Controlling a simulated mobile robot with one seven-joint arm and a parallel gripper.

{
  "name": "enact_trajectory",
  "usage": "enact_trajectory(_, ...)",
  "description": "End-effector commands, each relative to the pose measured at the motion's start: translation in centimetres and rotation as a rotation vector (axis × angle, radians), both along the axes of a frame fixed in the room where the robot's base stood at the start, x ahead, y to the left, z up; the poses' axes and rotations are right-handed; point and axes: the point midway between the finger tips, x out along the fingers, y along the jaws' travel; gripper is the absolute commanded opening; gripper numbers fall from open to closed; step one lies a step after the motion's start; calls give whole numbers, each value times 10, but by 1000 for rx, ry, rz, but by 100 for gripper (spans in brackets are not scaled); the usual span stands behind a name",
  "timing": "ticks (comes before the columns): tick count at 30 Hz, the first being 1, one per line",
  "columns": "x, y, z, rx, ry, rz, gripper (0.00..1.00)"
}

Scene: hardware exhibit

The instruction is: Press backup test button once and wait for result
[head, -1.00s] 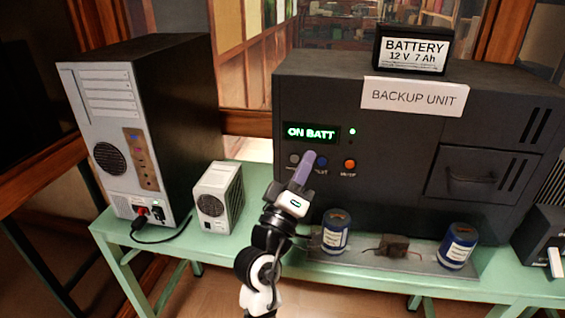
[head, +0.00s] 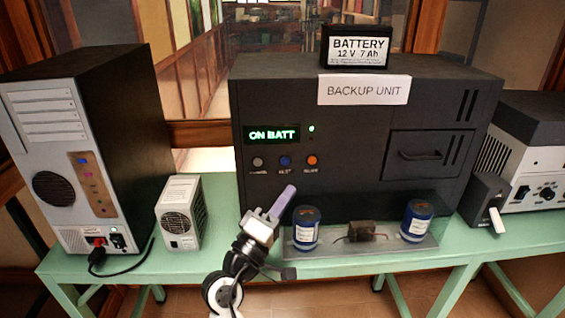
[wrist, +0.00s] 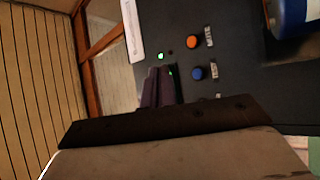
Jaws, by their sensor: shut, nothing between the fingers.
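The dark backup unit (head: 350,120) stands on the green bench with a "BACKUP UNIT" label. Its display (head: 272,134) reads "ON BATT" in green, and a green light (head: 311,128) is lit beside it. Below are a grey button (head: 258,162), a blue button (head: 285,161) and an orange button (head: 312,160). The small text under the blue one seems to read "TEST". My gripper (head: 284,200) is shut and empty, in front of the panel and below the buttons, apart from them. The wrist view shows the blue button (wrist: 198,73) and orange button (wrist: 194,41) beyond my gripper (wrist: 160,88).
A battery (head: 357,47) sits on top of the unit. A computer tower (head: 90,150) and small grey box (head: 182,212) are at left, a lever box (head: 487,203) at right.

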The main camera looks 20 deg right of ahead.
Motion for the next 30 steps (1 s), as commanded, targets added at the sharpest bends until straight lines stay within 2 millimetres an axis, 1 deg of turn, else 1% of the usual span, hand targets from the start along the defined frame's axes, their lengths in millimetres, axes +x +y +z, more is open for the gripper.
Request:
enact_trajectory(4,5,-1,0,0,-1,1,0)
enact_trajectory(7,14,-4,1,1,-1,2,0)
enact_trajectory(15,51,-14,1,1,-1,2,0)
enact_trajectory(21,73,-20,-1,0,-1,3,0)
enact_trajectory(25,81,-23,-1,1,-2,3,0)
enact_trajectory(30,85,-24,0,1,-1,3,0)
